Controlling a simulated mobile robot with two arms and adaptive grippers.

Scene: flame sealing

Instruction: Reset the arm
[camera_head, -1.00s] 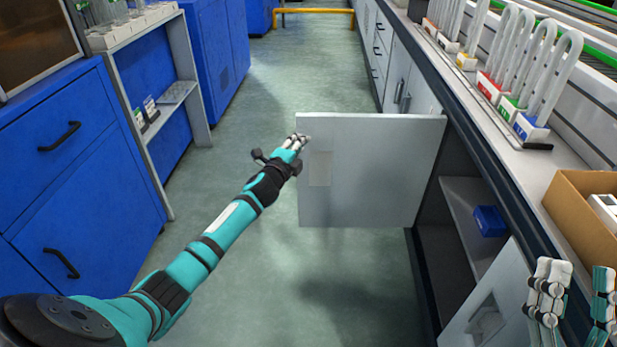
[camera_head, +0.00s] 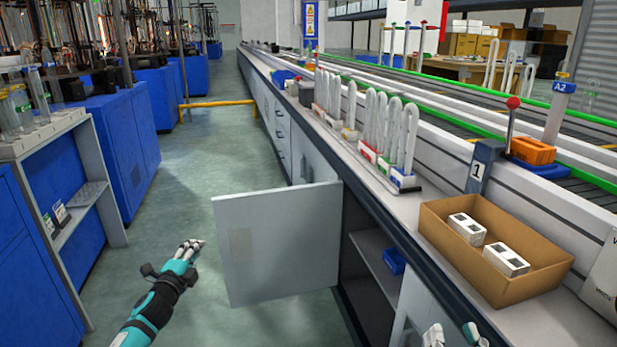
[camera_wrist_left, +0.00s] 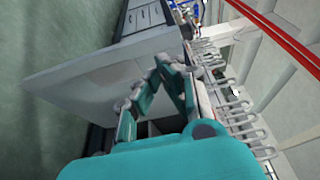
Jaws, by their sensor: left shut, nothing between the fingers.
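My left arm, teal with black bands, comes in from the bottom left of the head view. Its left gripper (camera_head: 190,247) is shut and empty, over the aisle floor, just left of the open grey cabinet door (camera_head: 285,245) and apart from it. In the left wrist view the left gripper (camera_wrist_left: 160,68) points toward the bench, with the door (camera_wrist_left: 90,72) behind its fingers. My right gripper (camera_head: 453,335) shows only in part at the bottom edge of the head view, its fingertips apart with nothing seen between them.
A blue box (camera_head: 394,261) sits on a shelf in the open cabinet. On the bench (camera_head: 395,207) stand a cardboard box (camera_head: 460,265) with white blocks and a rack of glass tubes (camera_head: 395,130). Blue cabinets (camera_head: 145,110) line the left.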

